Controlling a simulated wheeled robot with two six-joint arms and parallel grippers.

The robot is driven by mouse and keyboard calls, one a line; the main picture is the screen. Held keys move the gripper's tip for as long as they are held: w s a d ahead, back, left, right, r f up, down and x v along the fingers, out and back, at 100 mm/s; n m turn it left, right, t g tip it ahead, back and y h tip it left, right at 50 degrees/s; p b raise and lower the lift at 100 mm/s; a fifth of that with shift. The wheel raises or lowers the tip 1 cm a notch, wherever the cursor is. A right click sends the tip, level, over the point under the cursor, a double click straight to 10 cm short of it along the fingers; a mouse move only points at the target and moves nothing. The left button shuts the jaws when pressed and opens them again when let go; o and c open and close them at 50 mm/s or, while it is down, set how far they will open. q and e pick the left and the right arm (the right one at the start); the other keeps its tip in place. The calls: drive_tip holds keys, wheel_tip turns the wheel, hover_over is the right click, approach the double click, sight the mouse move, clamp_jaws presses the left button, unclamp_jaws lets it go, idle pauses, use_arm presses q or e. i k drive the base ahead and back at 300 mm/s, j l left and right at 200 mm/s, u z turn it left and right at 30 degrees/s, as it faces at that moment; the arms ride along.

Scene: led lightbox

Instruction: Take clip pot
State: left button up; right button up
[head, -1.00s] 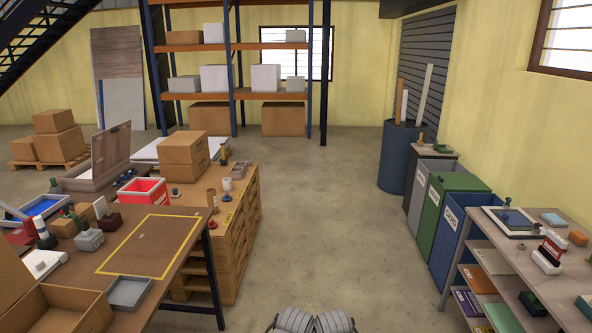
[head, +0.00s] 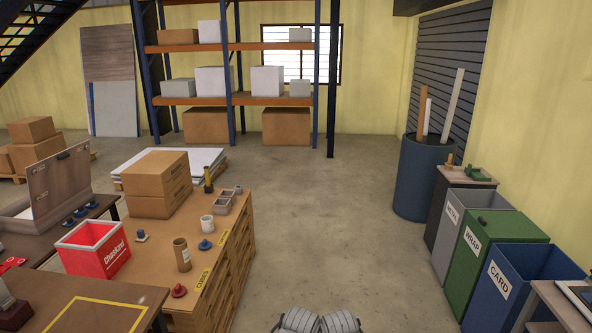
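No pot is clearly marked as the clip pot. A white cup (head: 207,223) stands upright on the wooden drawer cabinet (head: 226,268) left of centre. A brown cylindrical pot (head: 182,254) stands upright closer on the same top. I cannot tell what either holds, or which is the clip pot. Grey rounded parts, likely of my own body, show at the bottom edge. Neither gripper can be made out.
A yellow-outlined bench (head: 98,293) is front left. Bins (head: 495,262) line the right. The floor aisle (head: 305,215) between is clear.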

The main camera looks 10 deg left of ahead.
sight(207, 223)
drive_tip(key=i+l+u, duration=0.1)
drive_tip(key=i, duration=1.75)
drive_tip(key=i+l+u, duration=0.2)
drive_tip(key=i, duration=0.25)
drive_tip(key=i+l+u, duration=0.1)
drive_tip(key=i+u, duration=0.15)
drive_tip(key=i, duration=0.2)
drive_tip(key=i+l+u, duration=0.2)
drive_tip(key=i, duration=0.2)
